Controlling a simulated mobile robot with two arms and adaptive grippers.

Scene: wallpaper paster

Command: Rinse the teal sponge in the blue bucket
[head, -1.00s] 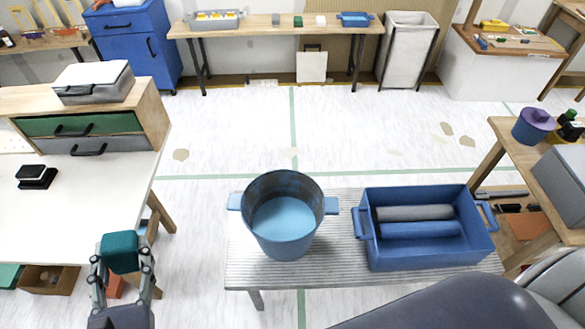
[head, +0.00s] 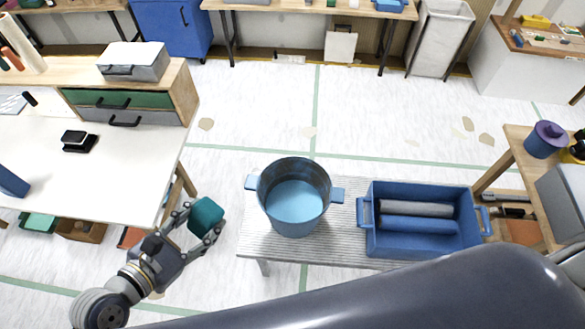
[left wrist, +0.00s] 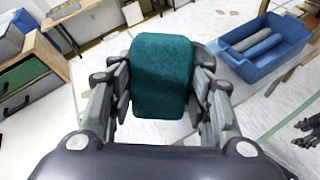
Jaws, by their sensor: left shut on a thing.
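The teal sponge (head: 206,216) is between the fingers of my left gripper (head: 201,224), which is shut on it. They are left of the slatted bench, apart from the bucket. In the left wrist view the sponge (left wrist: 161,75) fills the middle, with a finger on each side. The blue bucket (head: 294,222) stands upright on the bench, with a handle on each side and a lighter blue surface inside. Dark fingers, apparently of my right gripper (left wrist: 307,133), show at the right edge of the left wrist view; their opening is unclear.
A blue tray (head: 376,240) with a grey and a blue roller stands right of the bucket on the slatted bench (head: 345,215). A white table (head: 110,170) with drawers is at left. A wooden table (head: 518,140) with a blue pot is at right.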

